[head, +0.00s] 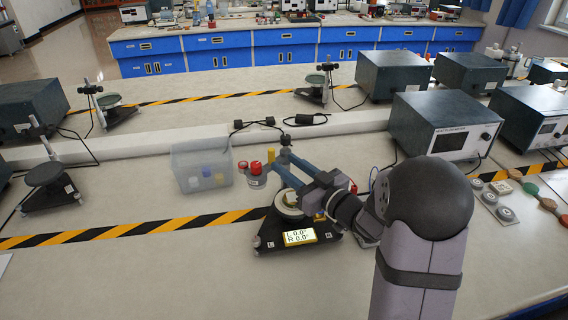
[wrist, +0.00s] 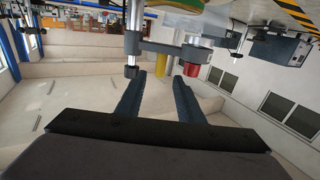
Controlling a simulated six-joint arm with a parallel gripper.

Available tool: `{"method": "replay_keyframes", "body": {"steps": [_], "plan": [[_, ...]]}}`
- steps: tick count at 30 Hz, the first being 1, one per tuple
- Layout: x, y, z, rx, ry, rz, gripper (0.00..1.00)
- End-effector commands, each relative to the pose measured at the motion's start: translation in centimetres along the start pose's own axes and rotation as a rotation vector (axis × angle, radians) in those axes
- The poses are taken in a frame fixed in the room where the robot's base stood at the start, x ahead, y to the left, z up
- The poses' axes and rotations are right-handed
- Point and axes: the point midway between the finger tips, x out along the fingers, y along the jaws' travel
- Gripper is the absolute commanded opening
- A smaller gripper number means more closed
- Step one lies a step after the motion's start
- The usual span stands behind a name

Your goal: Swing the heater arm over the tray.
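The heater arm (head: 284,146) is a dark grey bar on an upright post, with a heater can (head: 256,181) and red knob at its left end. In the wrist view the bar (wrist: 165,47) crosses just beyond my fingertips, with the red knob to the right. The heater can hangs to the left of the tray. My gripper (head: 276,164) is open; its two blue fingers (wrist: 159,76) stand apart with nothing clearly held between them.
A clear bin (head: 197,153) with small yellow and blue pieces stands left of the heater. Grey instrument boxes (head: 441,122) are at right.

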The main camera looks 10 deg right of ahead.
Motion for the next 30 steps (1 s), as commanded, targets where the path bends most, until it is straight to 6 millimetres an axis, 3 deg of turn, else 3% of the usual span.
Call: {"method": "replay_keyframes", "body": {"steps": [6, 11, 20, 30], "plan": [[-0.1, 0.0, 0.0, 0.000, 0.000, 0.000, 0.34], [0.3, -0.1, -0.2, -0.013, 0.008, 0.004, 0.00], [4.2, -1.3, -2.9, -0.234, 0.108, 0.102, 0.00], [9.3, -5.1, -6.2, -0.684, 0.138, 0.416, 0.00]]}}
